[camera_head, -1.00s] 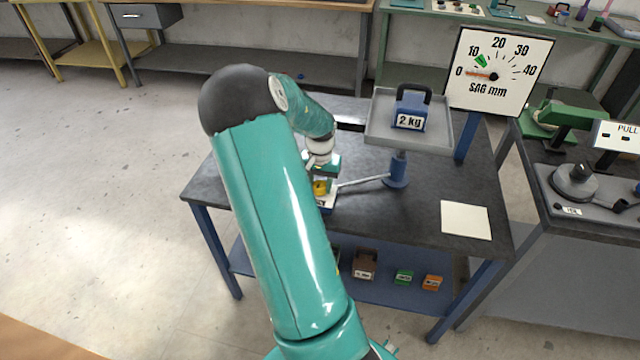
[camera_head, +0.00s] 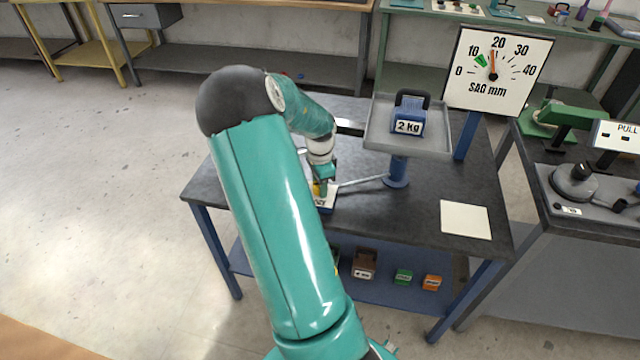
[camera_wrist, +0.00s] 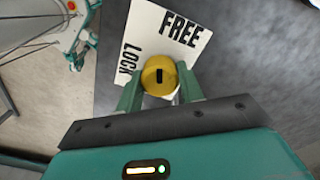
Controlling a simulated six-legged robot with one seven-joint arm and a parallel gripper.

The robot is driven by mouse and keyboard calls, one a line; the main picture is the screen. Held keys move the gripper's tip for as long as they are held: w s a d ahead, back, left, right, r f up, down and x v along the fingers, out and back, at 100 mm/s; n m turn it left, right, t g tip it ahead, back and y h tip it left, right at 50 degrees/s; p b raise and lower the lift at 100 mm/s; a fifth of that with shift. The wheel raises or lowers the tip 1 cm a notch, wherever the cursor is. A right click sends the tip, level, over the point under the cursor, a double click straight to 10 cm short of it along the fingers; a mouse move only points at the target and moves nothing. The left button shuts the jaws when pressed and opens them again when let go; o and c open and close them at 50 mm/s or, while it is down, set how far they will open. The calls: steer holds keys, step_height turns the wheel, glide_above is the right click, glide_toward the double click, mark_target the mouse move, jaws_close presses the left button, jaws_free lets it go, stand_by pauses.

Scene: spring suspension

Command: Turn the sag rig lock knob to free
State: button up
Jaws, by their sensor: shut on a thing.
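The yellow lock knob (camera_wrist: 151,85) sits on a white plate (camera_wrist: 150,35) lettered FREE and LOCK in the wrist view. The knob's black slot runs nearly upright in the picture, more toward FREE than LOCK. My gripper (camera_wrist: 160,88) is shut on the knob, one green finger on each side. In the head view my gripper (camera_head: 324,178) is over the plate and mostly hides the knob. The sag gauge (camera_head: 511,68) has its red needle close to 20. A blue 2 kg weight (camera_head: 409,115) stands on the grey tray (camera_head: 440,143) of the rig.
A thin rod (camera_head: 362,181) runs from the knob plate to the rig's blue post (camera_head: 397,172). A blank white card (camera_head: 466,219) lies on the dark table (camera_head: 415,215). Another bench is at the right.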

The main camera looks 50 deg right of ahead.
steer(key=m, duration=0.4)
steer(key=shift+m, duration=0.3)
stand_by(0.3)
steer(key=o, duration=1)
step_height(320, 180, up, 14)
steer(key=shift+f, duration=0.1)
stand_by(0.4)
